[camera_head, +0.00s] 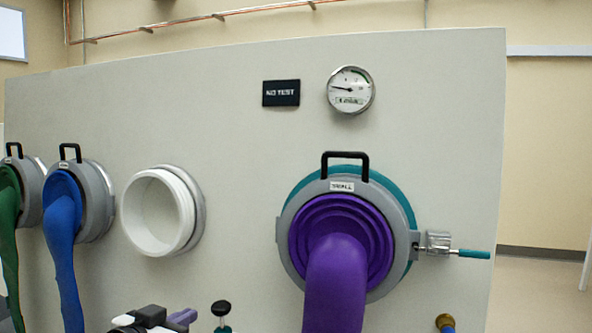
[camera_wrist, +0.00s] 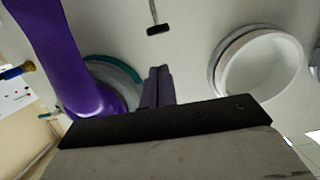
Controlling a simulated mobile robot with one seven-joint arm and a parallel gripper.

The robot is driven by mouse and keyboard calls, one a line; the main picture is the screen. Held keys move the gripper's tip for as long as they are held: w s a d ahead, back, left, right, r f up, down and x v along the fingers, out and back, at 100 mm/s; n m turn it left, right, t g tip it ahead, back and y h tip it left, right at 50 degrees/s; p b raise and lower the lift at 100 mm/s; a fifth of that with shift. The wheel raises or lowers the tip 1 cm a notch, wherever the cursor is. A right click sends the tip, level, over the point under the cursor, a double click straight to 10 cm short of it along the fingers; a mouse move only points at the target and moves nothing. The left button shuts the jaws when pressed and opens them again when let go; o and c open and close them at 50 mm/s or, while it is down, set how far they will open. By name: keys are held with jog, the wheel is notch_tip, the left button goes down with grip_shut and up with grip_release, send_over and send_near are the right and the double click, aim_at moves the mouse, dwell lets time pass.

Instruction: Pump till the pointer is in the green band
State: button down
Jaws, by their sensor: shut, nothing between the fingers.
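The round gauge (camera_head: 350,90) is on the grey panel, upper right in the head view. Its dark pointer lies nearly level toward the left side of the dial. A black handle on a thin rod (camera_wrist: 160,30), likely the same pump, shows in the wrist view. My gripper (camera_head: 187,316) is shut and empty, left of the knob and apart from it; its fingers also show in the wrist view (camera_wrist: 158,88).
A purple glove (camera_head: 345,260) hangs from a ringed port right of the pump, with a teal-handled latch (camera_head: 472,254). An open white port (camera_head: 158,212) is above my gripper. Blue (camera_head: 63,240) and green (camera_head: 9,220) gloves hang at left. A brass fitting (camera_head: 446,322) is lower right.

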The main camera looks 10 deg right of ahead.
notch_tip(320, 180, up, 3)
jog(key=shift+s+r, duration=0.1)
jog(key=shift+r, duration=0.05)
dwell(0.3)
jog(key=p, duration=0.2)
send_over(214, 304)
jog(key=s, duration=0.4)
jog(key=f, duration=0.2)
jog(key=shift+w+d+f+p, duration=0.1)
jog(key=shift+w+f+p, duration=0.1)
jog(key=shift+f, duration=0.55)
jog(key=shift+w+d+f+p, duration=0.1)
jog(key=shift+f+p, duration=0.15)
jog(key=shift+f, duration=0.45)
jog(key=shift+w+f+p, duration=0.15)
jog(key=shift+f+p, duration=0.05)
jog(key=shift+f, duration=0.55)
